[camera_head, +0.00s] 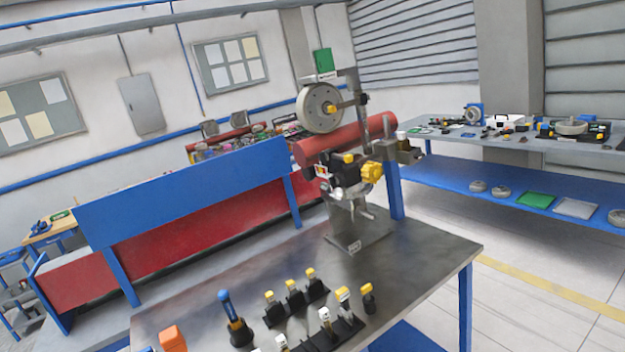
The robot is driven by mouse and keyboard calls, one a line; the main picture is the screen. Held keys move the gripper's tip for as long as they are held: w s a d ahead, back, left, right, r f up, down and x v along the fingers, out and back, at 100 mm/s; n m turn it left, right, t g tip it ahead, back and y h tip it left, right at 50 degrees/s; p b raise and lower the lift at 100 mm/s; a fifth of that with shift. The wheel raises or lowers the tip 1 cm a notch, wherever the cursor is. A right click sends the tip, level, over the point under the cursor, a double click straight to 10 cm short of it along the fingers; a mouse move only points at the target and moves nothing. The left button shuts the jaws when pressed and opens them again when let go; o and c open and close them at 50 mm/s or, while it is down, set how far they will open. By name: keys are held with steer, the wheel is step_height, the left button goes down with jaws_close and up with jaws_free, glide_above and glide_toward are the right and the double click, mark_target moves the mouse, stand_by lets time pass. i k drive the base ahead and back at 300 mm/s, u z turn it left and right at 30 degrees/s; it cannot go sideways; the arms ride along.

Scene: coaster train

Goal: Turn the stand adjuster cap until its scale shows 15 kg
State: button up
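A metal test stand (343,240) stands on the dark metal workbench (425,258) in the middle of the view. It carries a grey wheel (321,108) at the top and a red cylinder (345,141) appears behind or beside it. A knobbed yellow cap (372,172) sits on the right side of the stand's middle; it looks like the adjuster cap. Smaller yellow parts are near it. Any scale is too small to read. My gripper does not show in this view.
Several yellow-topped tools stand in black holders (297,300) on the bench front. A blue-handled tool (235,318) and an orange block (172,338) are to their left. A side table (450,135) with parts stands at back right. Floor to the right is open.

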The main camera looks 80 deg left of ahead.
mark_target(372, 172)
steer(key=k, duration=1.55)
steer(key=u, duration=1.4)
steer(key=i, duration=1)
steer(key=u, duration=0.1)
steer(key=k, duration=0.6)
steer(key=z, duration=0.6)
steer(key=i, duration=0.6)
steer(key=z, duration=0.4)
